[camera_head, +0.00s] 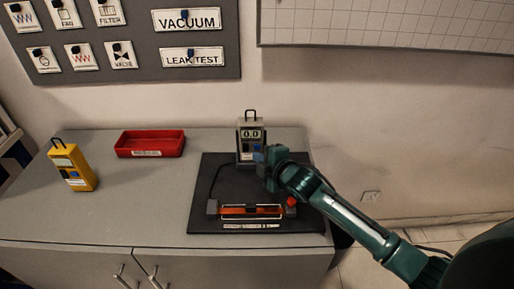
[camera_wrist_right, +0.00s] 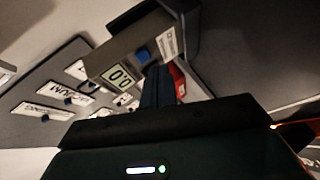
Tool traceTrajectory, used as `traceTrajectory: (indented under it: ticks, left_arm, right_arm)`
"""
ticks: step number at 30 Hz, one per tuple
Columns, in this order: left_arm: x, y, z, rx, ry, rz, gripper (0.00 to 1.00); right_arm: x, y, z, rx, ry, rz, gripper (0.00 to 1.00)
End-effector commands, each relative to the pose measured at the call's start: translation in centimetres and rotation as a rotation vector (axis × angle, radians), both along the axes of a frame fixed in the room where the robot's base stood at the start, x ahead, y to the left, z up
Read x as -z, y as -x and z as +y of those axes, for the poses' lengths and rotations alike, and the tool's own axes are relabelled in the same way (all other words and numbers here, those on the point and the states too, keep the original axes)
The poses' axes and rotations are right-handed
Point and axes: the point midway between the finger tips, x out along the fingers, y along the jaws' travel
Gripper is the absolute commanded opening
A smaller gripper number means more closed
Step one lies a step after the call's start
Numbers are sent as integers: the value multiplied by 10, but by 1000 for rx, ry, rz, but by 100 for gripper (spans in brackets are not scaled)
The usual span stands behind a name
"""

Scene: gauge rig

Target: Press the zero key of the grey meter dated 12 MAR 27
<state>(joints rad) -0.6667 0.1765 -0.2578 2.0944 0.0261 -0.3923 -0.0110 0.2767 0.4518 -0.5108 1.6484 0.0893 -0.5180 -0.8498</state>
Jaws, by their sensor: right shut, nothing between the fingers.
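The grey meter (camera_head: 251,134) stands upright at the back of the black mat, with a handle on top and a display reading 0.0. In the right wrist view the meter (camera_wrist_right: 113,52) appears tilted, with its display, a blue key (camera_wrist_right: 142,53) and a white label (camera_wrist_right: 168,43) whose text I cannot read. My right gripper (camera_head: 262,155) is shut and empty, in front of the meter's lower right part. In the right wrist view its fingertips (camera_wrist_right: 158,70) are close to the meter's face near the blue key; I cannot tell whether they touch. My left gripper is out of view.
A yellow meter (camera_head: 73,167) stands at the left of the cabinet top, beside a red tray (camera_head: 150,144). On the black mat (camera_head: 200,225) lies a rig with an orange bar (camera_head: 250,211) and a red knob (camera_head: 292,201). A sign board (camera_head: 130,67) hangs behind.

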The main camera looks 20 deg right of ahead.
Motion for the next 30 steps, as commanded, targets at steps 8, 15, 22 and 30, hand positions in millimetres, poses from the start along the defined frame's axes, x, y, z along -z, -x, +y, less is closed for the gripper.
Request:
traceTrajectory:
  ticks: [8, 15, 22, 30]
  left_arm:
    - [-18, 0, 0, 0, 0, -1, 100]
    - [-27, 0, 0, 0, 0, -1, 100]
    - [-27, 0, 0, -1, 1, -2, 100]
    - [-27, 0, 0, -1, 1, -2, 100]
  right_arm:
    - [-2, 25, 7, -1, -2, 3, 0]
    - [-1, 44, 13, 0, -2, 1, 0]
    - [0, 48, 14, -1, 0, 0, 0]
    - [0, 47, 14, 0, 0, 0, 0]
